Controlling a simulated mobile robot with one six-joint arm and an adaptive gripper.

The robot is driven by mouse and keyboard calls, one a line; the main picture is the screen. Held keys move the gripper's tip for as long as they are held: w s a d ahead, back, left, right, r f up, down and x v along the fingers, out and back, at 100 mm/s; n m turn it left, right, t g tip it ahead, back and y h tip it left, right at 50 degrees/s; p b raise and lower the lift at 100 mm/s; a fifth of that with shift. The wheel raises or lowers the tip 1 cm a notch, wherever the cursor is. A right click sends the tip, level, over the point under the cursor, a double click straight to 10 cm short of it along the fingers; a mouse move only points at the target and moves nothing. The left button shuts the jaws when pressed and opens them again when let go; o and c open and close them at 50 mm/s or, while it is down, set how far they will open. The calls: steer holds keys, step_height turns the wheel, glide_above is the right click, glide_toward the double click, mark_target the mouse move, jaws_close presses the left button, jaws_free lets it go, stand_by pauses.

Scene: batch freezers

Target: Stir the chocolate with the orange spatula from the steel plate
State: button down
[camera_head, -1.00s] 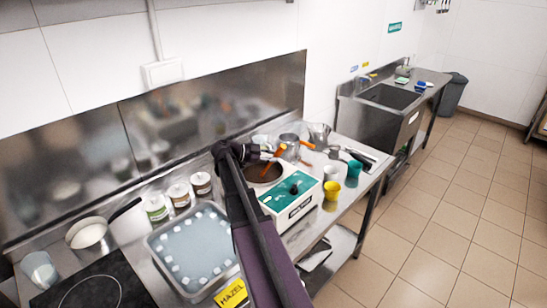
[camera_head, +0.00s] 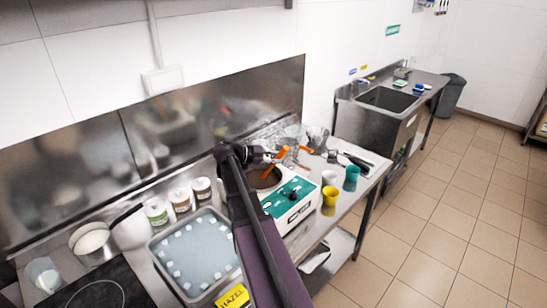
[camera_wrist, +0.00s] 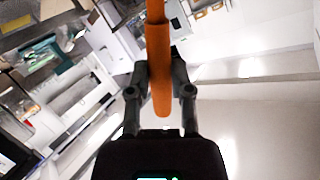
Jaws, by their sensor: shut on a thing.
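My gripper (camera_head: 268,157) is shut on the handle of the orange spatula (camera_head: 277,156), above the round pan of brown chocolate (camera_head: 261,181). The spatula slants down toward the chocolate; my arm and the small picture hide whether its tip is in it. In the wrist view, the orange handle (camera_wrist: 159,62) runs between the two dark fingers of my gripper (camera_wrist: 160,78). The pan sits in a white machine with a green control panel (camera_head: 293,196). I cannot clearly make out the steel plate.
Metal jugs (camera_head: 318,138) stand behind the pan, with another orange item (camera_head: 305,149) near them. A yellow cup (camera_head: 330,196), a white cup and a teal cup (camera_head: 351,178) stand right of the machine. Jars (camera_head: 180,200) and a tray (camera_head: 200,207) are on the left.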

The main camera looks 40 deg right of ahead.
steer(key=shift+s+d+r+p, duration=0.1)
steer(key=shift+s+r+p, duration=0.45)
steer(key=shift+r+p, duration=0.3)
steer(key=shift+s+r+p, duration=0.55)
steer(key=shift+r+p, duration=0.2)
steer(key=shift+r, duration=0.2)
step_height(320, 180, up, 5)
steer(key=p, duration=0.5)
stand_by(0.4)
steer(key=shift+f, duration=0.1)
stand_by(0.4)
